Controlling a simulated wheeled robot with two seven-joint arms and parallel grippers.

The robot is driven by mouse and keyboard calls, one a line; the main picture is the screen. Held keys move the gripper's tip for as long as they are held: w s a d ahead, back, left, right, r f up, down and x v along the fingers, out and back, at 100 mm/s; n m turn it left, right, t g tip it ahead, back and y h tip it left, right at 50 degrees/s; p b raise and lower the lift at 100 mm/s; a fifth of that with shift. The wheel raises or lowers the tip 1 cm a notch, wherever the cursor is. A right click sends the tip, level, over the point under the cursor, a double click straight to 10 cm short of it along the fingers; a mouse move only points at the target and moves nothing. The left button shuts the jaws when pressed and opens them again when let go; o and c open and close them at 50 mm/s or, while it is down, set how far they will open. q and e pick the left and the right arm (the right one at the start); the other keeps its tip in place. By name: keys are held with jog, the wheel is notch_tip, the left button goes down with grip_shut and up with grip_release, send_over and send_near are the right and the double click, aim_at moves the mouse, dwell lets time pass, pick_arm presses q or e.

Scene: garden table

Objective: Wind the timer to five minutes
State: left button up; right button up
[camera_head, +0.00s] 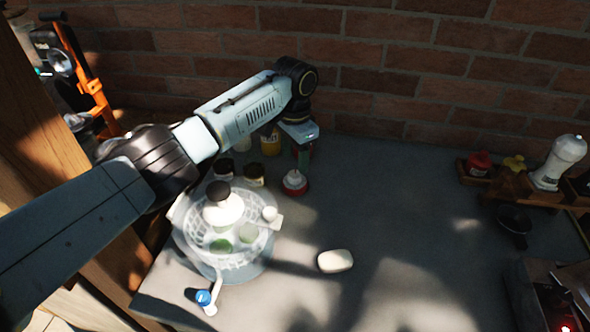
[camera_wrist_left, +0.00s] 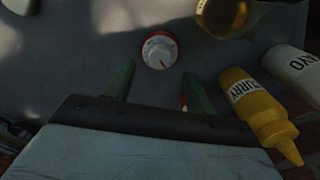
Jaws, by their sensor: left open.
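The timer (camera_head: 295,182), a small round white dial with a red base, stands on the grey table below my left gripper (camera_head: 303,155). In the left wrist view the timer (camera_wrist_left: 159,50) lies just beyond the two green fingertips (camera_wrist_left: 158,76), roughly centred between their lines. A thin red mark shows on its white face; its scale is too small to read. My left gripper is open and empty, its fingers apart from the timer. My right gripper is not in view.
A yellow curry bottle (camera_wrist_left: 257,108) and a white mayo bottle (camera_wrist_left: 297,72) lie close to the right finger in the wrist view. A pale oval item (camera_head: 335,261) lies on the open table.

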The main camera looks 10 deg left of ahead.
aim_at(295, 174)
pick_arm(q)
notch_tip(295, 174, down, 4)
jog(key=shift+f, duration=0.5)
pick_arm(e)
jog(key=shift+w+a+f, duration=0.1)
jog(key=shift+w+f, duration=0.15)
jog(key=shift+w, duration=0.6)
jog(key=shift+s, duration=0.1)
pick_arm(q)
jog(key=shift+c, duration=0.9)
jog(key=c, duration=0.8)
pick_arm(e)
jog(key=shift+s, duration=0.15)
